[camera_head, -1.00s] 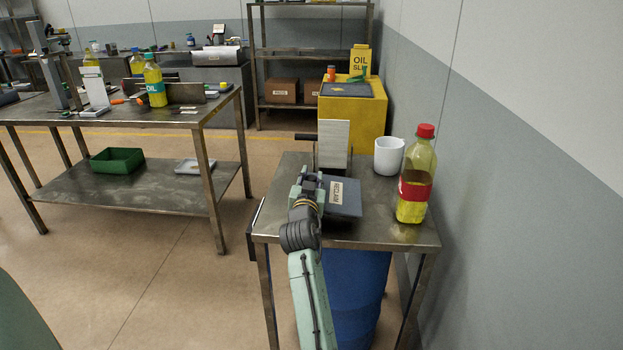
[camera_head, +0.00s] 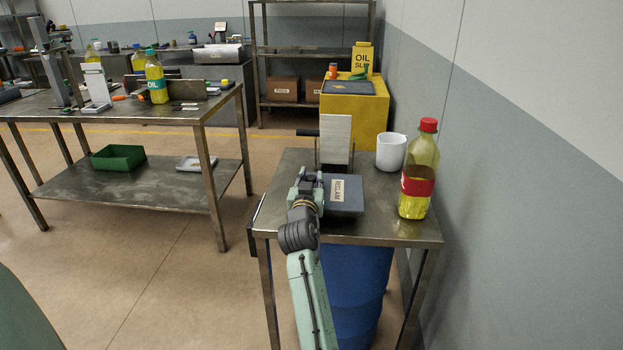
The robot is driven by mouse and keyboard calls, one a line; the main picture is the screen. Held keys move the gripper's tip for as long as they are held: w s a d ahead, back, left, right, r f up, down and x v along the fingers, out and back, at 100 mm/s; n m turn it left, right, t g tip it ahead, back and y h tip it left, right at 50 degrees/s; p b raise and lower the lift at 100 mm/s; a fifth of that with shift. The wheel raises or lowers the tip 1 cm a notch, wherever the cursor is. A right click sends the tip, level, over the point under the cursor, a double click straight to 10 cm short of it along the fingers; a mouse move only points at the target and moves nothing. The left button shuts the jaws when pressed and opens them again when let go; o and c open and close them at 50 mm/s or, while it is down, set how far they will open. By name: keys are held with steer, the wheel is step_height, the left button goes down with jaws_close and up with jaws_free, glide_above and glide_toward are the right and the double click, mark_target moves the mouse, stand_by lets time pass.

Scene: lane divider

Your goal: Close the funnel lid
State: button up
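A dark grey box labelled RECLAIM (camera_head: 349,200) sits on the small metal table; I take it to be the funnel. A pale flat panel (camera_head: 336,140) stands upright just behind it, with a dark bar sticking out to its left. This looks like the lid, raised. My gripper (camera_head: 308,182) is at the left side of the box, in front of and below the panel. Whether it touches the box is unclear. Its fingers are small and partly hidden by my wrist, so I cannot tell whether they are open.
A white cup (camera_head: 391,152) and a red-capped bottle of yellow liquid (camera_head: 418,185) stand on the table (camera_head: 385,228), right of the box. The wall is close on the right. A blue drum (camera_head: 355,290) is underneath. A larger workbench (camera_head: 120,112) stands left across open floor.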

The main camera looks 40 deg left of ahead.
steer(key=o, duration=0.4)
steer(key=v, duration=1.2)
stand_by(0.4)
